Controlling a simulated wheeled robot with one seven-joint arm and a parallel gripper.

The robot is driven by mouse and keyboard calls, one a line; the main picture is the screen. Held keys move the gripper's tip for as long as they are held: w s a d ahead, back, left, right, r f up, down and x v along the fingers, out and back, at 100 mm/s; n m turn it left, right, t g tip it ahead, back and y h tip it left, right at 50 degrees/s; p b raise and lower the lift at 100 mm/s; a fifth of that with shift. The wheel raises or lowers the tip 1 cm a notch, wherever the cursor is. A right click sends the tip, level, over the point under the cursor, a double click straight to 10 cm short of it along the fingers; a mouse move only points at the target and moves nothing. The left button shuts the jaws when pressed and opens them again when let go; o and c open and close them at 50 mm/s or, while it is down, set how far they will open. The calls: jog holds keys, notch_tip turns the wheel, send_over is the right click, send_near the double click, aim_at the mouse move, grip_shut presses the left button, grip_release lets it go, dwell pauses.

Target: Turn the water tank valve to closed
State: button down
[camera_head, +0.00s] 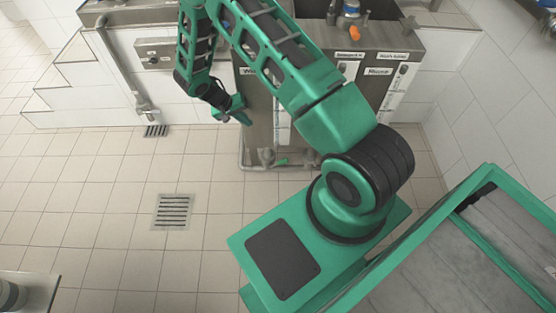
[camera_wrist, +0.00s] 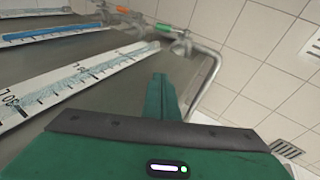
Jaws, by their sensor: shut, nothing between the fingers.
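The water tank (camera_head: 258,105) is a grey metal front, partly hidden behind my arm; its label is mostly covered. A valve with a green handle (camera_head: 282,161) sits low at the tank's foot, on pipework near the floor. In the wrist view the green handle (camera_wrist: 163,27) shows beyond the end of a white gauge strip (camera_wrist: 75,82), beside a metal pipe fitting. My gripper (camera_head: 243,117) is shut and empty, in front of the tank's left side and above the valve. In the wrist view its fingers (camera_wrist: 161,82) point toward the fittings, apart from the handle.
An orange handle (camera_wrist: 122,9) lies farther along the fittings. A bent metal pipe (camera_wrist: 207,82) runs close to the right of my fingers. Another labelled tank section (camera_head: 375,90) stands to the right. The tiled floor is clear around the drain grate (camera_head: 173,211).

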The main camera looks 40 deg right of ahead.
jog(key=g+h, duration=0.1)
jog(key=h, duration=0.1)
send_near(281, 161)
jog(key=shift+m, duration=0.4)
jog(key=x, duration=0.6)
jog(key=shift+s+d+f, duration=0.15)
jog(key=shift+d, duration=0.15)
